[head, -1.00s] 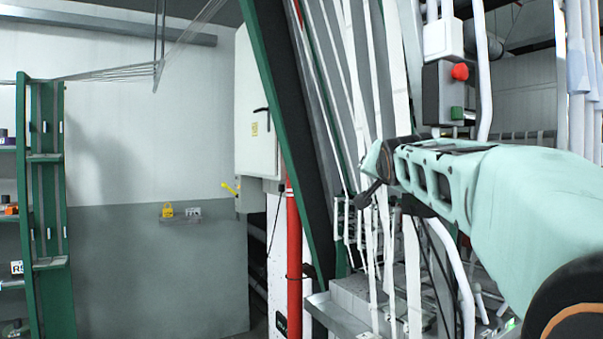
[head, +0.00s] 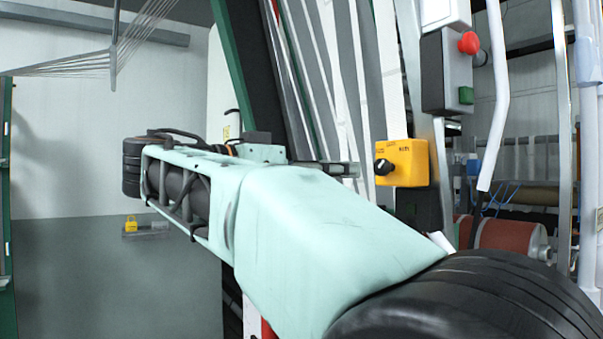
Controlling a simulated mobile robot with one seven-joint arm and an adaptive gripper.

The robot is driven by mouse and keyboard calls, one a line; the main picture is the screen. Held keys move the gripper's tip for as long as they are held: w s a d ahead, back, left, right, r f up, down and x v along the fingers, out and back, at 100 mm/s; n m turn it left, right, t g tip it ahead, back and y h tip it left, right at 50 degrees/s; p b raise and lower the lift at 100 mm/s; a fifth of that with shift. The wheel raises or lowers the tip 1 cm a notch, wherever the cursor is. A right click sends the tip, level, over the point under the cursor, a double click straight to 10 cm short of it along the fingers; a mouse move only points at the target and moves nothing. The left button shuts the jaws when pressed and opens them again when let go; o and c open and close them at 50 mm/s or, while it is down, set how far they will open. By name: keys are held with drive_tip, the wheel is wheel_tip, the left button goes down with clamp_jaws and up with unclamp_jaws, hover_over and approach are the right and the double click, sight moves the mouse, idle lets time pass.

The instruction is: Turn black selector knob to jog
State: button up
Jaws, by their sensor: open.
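The black selector knob (head: 383,167) sits on the front of a small yellow box (head: 408,163) at the right of centre in the head view. Small lettering on the box is too fine to read. My gripper (head: 347,170) shows beyond my arm, just left of the knob and pointing right towards it. It is open, with a visible gap between its tips and the knob. My forearm hides the gripper's base and lower side.
Above the box hangs a grey control box (head: 447,75) with a red button (head: 468,43) and a green button (head: 466,95). White webbing straps (head: 345,70) run down behind my gripper. A white pipe (head: 494,110) stands to the right.

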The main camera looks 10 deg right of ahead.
sight(379, 168)
drive_tip(key=x, duration=0.3)
drive_tip(key=p+x, duration=0.1)
drive_tip(key=x, duration=0.3)
drive_tip(key=p+x, duration=0.1)
drive_tip(key=x, duration=0.2)
drive_tip(key=shift+s+d+r, duration=0.2)
drive_tip(key=shift+d+r, duration=0.05)
drive_tip(key=shift+d, duration=0.1)
clamp_jaws()
